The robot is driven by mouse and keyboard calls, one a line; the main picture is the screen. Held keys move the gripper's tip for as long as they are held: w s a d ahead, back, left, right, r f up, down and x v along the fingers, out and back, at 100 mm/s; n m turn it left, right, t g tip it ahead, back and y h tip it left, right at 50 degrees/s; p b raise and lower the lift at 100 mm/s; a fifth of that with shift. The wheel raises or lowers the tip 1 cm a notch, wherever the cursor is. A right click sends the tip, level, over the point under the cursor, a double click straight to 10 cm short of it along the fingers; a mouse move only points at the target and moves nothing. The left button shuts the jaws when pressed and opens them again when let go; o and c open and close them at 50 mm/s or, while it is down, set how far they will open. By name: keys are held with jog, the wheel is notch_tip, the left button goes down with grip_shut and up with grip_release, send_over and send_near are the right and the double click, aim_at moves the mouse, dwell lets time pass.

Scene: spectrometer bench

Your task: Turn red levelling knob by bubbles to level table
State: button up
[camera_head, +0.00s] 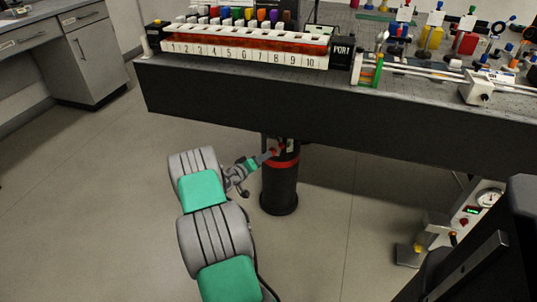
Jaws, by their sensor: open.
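My arm reaches forward and low, under the front edge of the table (330,115), a dark bench top seen at the upper right. My gripper (276,151) is at the upper part of a black cylindrical table leg (281,188) and is open. A small red part, possibly the red levelling knob (282,147), shows right at my fingertips; whether they touch it or sit around it is too small to tell. A red band (284,162) circles the leg just below. I cannot make out any level bubbles.
A white numbered rack (245,52) with coloured caps stands on the table's left part. A rail with a white box (478,88) and coloured mounts lie to the right. A unit with a gauge (474,208) stands at the lower right.

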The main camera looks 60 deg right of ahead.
jog(key=b+x, duration=0.1)
jog(key=x, duration=0.4)
jog(key=shift+d+f, duration=0.15)
jog(key=shift+d, duration=0.1)
grip_shut()
jog(key=shift+a, duration=0.1)
